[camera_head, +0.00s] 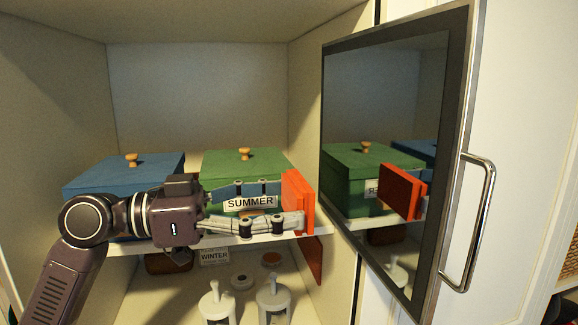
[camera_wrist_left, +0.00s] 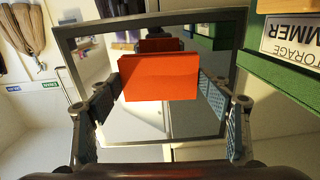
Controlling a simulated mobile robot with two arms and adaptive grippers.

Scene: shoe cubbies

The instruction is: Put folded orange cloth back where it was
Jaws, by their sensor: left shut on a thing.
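The folded orange cloth (camera_head: 298,203) is a flat red-orange block standing on edge. My left gripper (camera_head: 290,207) reaches in from the left and is shut on it, in front of the shelf and near the mirrored door. In the left wrist view the cloth (camera_wrist_left: 160,78) sits between the two fingers, with the mirror behind it. The gripper partly hides the green box (camera_head: 245,165) labelled SUMMER on the upper shelf. My right gripper is not in view.
A blue lidded box (camera_head: 125,173) stands left of the green one. The mirrored door (camera_head: 385,110) with a metal handle (camera_head: 486,205) stands open at the right. Below the shelf are a WINTER label (camera_head: 214,256), grey pieces (camera_head: 273,295) and a dark red panel (camera_head: 312,258).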

